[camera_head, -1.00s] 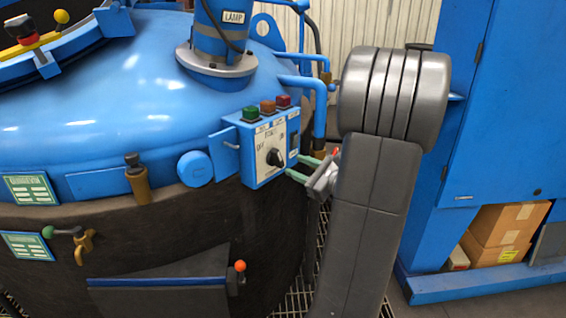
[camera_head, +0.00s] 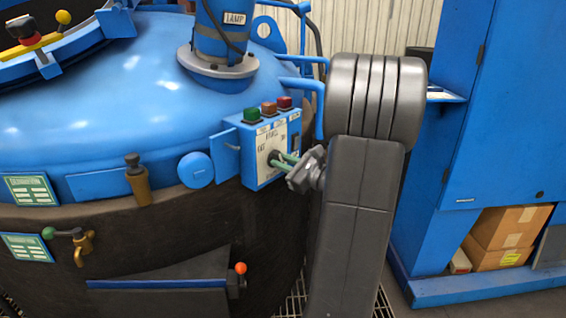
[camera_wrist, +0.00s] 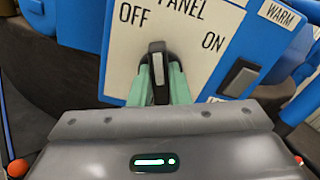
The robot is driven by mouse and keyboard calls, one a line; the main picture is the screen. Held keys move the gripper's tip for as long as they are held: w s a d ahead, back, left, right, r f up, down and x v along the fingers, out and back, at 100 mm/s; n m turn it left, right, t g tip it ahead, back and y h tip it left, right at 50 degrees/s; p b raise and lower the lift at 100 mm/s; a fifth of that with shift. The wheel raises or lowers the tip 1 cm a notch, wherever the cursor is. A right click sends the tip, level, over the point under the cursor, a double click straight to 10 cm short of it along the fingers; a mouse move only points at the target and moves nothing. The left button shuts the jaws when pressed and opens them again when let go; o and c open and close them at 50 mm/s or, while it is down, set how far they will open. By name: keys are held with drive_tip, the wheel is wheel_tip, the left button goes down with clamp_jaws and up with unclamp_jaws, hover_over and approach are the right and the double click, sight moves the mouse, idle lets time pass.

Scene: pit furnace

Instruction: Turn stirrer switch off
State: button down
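The blue stirrer switch box (camera_head: 226,142) sits on the side of the blue furnace lid. Its white panel (camera_wrist: 199,17) reads OFF at the left and ON at the right in the wrist view. The black rotary knob (camera_wrist: 157,72) with a light stripe stands in the middle, below and between these words. The green fingers of my gripper (camera_head: 283,161) reach the panel in the head view. In the wrist view my gripper (camera_wrist: 160,85) has one finger on each side of the knob, very close to it. I cannot tell whether they press on it.
Green, brown and red buttons (camera_head: 269,108) top the box. A black rocker switch (camera_wrist: 238,77) is right of the knob. The lamp column (camera_head: 222,35) rises behind, and blue pipes (camera_head: 320,100) run close to my arm. A blue cabinet (camera_head: 500,130) stands at the right.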

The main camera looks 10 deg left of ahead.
drive_tip(key=shift+s+f+n+b, duration=0.1)
drive_tip(key=shift+n+b, duration=2.2)
drive_tip(key=shift+b, duration=0.5)
drive_tip(key=c, duration=1.4)
unclamp_jaws()
drive_tip(key=shift+o, duration=0.2)
drive_tip(key=shift+d, duration=0.1)
drive_tip(key=p+v, duration=0.2)
drive_tip(key=v, duration=1.1)
drive_tip(key=shift+s+d, duration=0.2)
drive_tip(key=shift+d, duration=0.05)
